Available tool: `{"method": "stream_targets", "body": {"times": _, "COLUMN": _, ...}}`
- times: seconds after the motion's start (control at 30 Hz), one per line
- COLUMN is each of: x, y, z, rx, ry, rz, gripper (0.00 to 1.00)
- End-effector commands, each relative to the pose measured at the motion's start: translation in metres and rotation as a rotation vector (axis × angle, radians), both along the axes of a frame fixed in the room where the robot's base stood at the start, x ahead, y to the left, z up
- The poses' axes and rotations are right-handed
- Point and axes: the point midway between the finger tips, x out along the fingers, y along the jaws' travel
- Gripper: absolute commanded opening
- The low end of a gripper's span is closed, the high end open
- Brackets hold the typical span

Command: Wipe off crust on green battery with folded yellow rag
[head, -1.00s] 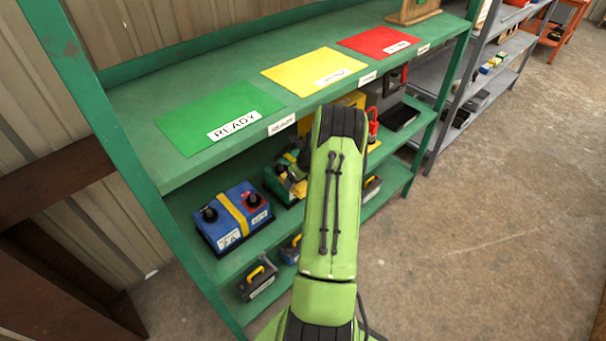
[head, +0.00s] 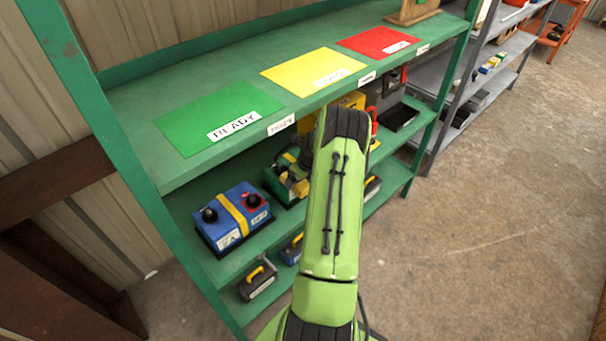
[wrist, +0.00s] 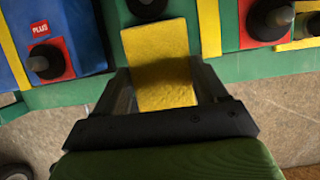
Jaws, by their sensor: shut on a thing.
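The green battery (head: 271,180) sits on the middle shelf, partly hidden by my arm in the head view. In the wrist view the green battery (wrist: 228,50) has a black terminal, a yellow strap and a red terminal patch. My gripper (wrist: 160,82) is shut on the folded yellow rag (wrist: 160,50), which sticks out beyond the fingers. The rag overlaps the battery's front edge near the black terminal in this view. I cannot tell whether it touches the battery. No crust can be made out.
A blue battery (head: 226,222) with a yellow strap stands left of the green one. The upper shelf (head: 150,98) carries green, yellow and red mats above my arm's work area. Smaller batteries (head: 258,279) stand on the lower shelf. The floor at right is clear.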

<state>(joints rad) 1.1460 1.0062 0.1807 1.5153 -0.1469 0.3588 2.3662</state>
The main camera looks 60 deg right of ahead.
Motion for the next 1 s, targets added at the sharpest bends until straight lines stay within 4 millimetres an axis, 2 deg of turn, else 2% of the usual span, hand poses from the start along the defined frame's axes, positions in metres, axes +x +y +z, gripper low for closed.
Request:
{"method": "stream_targets", "body": {"times": 0.03, "x": 0.001, "y": 0.008, "z": -0.001, "rx": 0.007, "ry": 0.004, "rz": 0.004, "gripper": 0.44}}
{"method": "stream_targets", "body": {"times": 0.13, "x": 0.002, "y": 0.014, "z": -0.001, "rx": 0.006, "ry": 0.003, "rz": 0.003, "gripper": 0.43}}
{"method": "stream_targets", "body": {"times": 0.47, "x": 0.003, "y": 0.014, "z": 0.002, "rx": 0.003, "ry": 0.0, "rz": 0.002, "gripper": 0.43}}
{"method": "stream_targets", "body": {"times": 1.0, "x": 0.003, "y": 0.014, "z": 0.063, "rx": 0.001, "ry": -0.001, "rz": 0.002, "gripper": 0.43}}
